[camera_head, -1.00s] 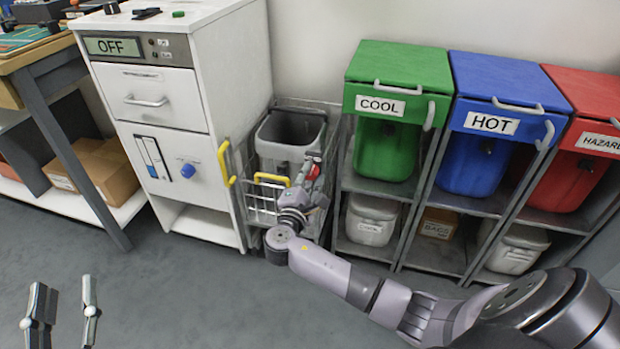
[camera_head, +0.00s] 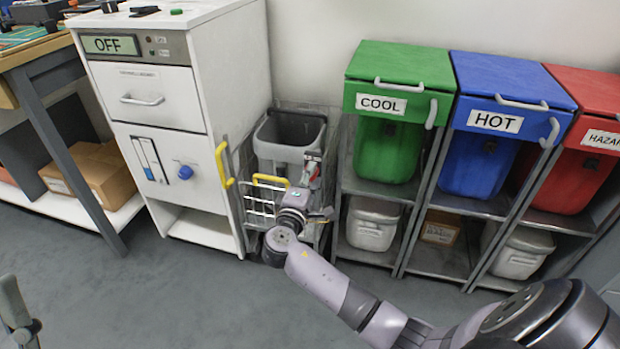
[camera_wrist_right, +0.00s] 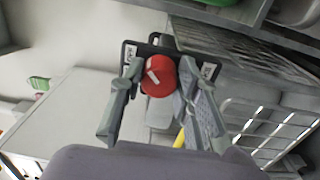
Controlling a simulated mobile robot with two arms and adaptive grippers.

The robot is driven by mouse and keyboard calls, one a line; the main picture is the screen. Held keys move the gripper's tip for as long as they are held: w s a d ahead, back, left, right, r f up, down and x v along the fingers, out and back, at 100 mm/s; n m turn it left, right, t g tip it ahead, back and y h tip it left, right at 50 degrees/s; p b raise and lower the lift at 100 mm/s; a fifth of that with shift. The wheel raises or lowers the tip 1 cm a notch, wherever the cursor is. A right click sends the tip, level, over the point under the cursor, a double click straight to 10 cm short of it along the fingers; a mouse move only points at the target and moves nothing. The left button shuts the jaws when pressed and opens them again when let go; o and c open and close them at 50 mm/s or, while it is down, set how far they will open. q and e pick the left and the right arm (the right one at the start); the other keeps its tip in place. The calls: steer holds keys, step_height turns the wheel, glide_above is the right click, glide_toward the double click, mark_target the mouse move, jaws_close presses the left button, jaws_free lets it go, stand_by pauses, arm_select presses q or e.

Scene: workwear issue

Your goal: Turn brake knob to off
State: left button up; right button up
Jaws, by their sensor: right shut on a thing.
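The brake knob (camera_wrist_right: 158,80) is red with a small slanted white mark, on a dark plate (camera_wrist_right: 158,50) in the right wrist view. The plate has a small white label on each side, too small to read surely. My right gripper (camera_wrist_right: 159,76) has a finger on each side of the knob and is shut on it. In the head view my right gripper (camera_head: 311,172) is at the cart's right side, and it mostly hides the knob. My left gripper (camera_head: 18,328) shows only in part at the lower left edge; its jaws cannot be judged.
The wire cart (camera_head: 262,222) with yellow handles holds a grey bin (camera_head: 283,152). A white cabinet (camera_head: 228,100) reading OFF stands left of it. Green (camera_head: 388,150), blue (camera_head: 475,165) and red (camera_head: 570,175) bins stand on racks at right. The floor in front is clear.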

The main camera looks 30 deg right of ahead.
steer(key=shift+f, duration=0.1)
steer(key=o, duration=1.2)
steer(key=shift+c, duration=0.2)
steer(key=v, duration=1.2)
